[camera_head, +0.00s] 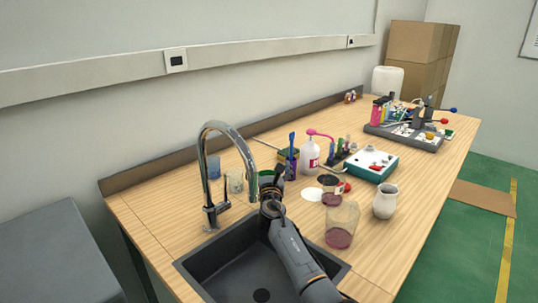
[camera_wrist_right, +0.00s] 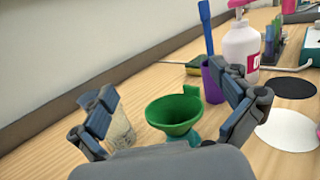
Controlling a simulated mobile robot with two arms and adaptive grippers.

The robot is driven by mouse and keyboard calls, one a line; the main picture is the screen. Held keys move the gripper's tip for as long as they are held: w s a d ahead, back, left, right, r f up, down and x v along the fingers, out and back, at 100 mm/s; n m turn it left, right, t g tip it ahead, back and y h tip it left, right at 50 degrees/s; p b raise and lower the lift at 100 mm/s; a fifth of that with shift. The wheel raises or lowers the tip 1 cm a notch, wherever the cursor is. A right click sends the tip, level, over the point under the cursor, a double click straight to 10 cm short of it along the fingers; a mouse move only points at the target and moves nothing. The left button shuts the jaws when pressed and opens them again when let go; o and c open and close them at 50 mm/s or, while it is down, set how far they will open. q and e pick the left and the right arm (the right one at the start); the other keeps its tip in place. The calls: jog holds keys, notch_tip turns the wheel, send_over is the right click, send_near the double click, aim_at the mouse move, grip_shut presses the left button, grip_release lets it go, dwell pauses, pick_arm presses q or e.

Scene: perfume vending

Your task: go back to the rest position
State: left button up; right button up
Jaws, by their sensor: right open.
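My right gripper (camera_head: 272,180) reaches over the sink from the lower edge of the head view. In the right wrist view its two fingers (camera_wrist_right: 172,108) are spread apart, with nothing held between them. A green funnel (camera_wrist_right: 175,112) stands beyond and between the fingers, apart from them as far as I can tell. In the head view the funnel (camera_head: 266,174) is partly hidden by the gripper. A clear glass (camera_wrist_right: 118,128) is behind the left finger in the wrist view. My left gripper is not in view.
A tall chrome faucet (camera_head: 207,170) rises just left of my right gripper, beside the dark sink (camera_head: 222,262). A purple cup (camera_head: 291,166), a white bottle (camera_head: 310,156), a glass with dark red liquid (camera_head: 341,222) and a white vase (camera_head: 385,202) stand on the wooden table (camera_head: 420,215).

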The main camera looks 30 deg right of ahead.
jog(key=shift+r, duration=2.5)
